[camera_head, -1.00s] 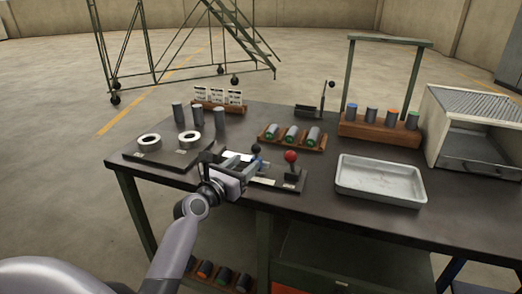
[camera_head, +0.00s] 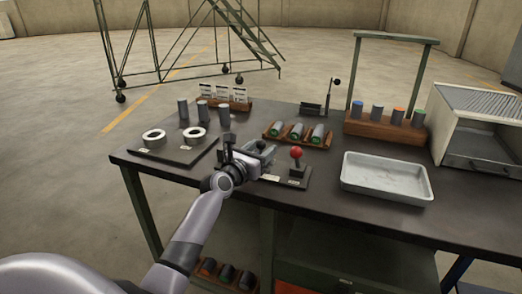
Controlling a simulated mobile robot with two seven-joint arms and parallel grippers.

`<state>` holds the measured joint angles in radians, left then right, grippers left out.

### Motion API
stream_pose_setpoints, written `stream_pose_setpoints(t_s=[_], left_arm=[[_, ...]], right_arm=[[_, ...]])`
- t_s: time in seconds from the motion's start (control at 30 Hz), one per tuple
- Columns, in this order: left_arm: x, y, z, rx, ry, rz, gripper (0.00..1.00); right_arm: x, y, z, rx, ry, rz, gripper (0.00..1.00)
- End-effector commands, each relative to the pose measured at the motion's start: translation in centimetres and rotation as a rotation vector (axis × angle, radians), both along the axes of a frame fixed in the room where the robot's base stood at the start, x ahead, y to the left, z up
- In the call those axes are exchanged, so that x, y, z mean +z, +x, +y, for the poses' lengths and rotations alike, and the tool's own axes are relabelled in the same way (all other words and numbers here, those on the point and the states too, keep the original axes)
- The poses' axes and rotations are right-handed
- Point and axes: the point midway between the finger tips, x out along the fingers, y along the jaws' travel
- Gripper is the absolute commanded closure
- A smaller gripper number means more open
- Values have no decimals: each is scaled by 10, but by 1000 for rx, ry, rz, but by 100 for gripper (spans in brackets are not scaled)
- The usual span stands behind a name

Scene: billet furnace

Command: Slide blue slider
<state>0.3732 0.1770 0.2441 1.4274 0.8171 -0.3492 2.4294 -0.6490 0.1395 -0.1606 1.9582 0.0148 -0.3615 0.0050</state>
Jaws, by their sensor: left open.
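The slider panel (camera_head: 293,182) lies on the dark table near its front edge. A red ball knob (camera_head: 296,152) stands up on its right part. The blue slider's knob (camera_head: 261,145) shows only in small part, at the top of my left gripper (camera_head: 262,155). My left gripper is open and low over the left part of the panel, around or right beside the blue slider; I cannot tell whether it touches it. The gripper hides the slider's base and track. My right gripper is not in view.
A grey tray (camera_head: 387,190) lies to the right of the panel. A dark plate with two metal rings (camera_head: 154,138) lies to the left. A wooden rack with green-ended cylinders (camera_head: 298,142) stands behind. A metal box (camera_head: 475,150) is at the far right.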

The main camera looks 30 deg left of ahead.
Motion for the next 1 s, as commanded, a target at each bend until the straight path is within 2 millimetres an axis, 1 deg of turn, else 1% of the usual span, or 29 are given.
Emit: stream_pose_setpoints(t_s=[0.03, 0.07, 0.1, 0.17, 0.2, 0.33, 0.53, 0.83, 0.87, 0.9, 0.93, 1.0], left_arm=[[0, 0, 0, 0, 0, 0, 54], [0, 0, 0, 0, 0, 0, 64], [0, 0, 0, 0, 1, 0, 76], [0, 0, 0, 0, 1, 0, 96], [0, 0, 0, 0, 1, 0, 100], [1, 0, -2, 0, -1, 0, 100], [3, 4, -16, -1, -2, 0, 100], [0, 4, -20, -6, 0, 0, 100], [0, 4, -20, -6, 0, 0, 62], [0, 4, -20, -6, -1, 0, 49], [0, 4, -20, -6, -1, 0, 47], [0, 4, -19, -4, -1, 0, 47]], right_arm=[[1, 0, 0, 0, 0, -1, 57], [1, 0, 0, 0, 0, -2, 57], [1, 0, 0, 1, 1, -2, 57], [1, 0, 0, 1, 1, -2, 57], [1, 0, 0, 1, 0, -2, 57], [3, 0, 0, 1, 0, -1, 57], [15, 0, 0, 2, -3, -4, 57], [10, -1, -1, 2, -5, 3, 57], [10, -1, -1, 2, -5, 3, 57], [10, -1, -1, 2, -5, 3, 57], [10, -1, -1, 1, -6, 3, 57], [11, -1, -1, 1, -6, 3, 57]])
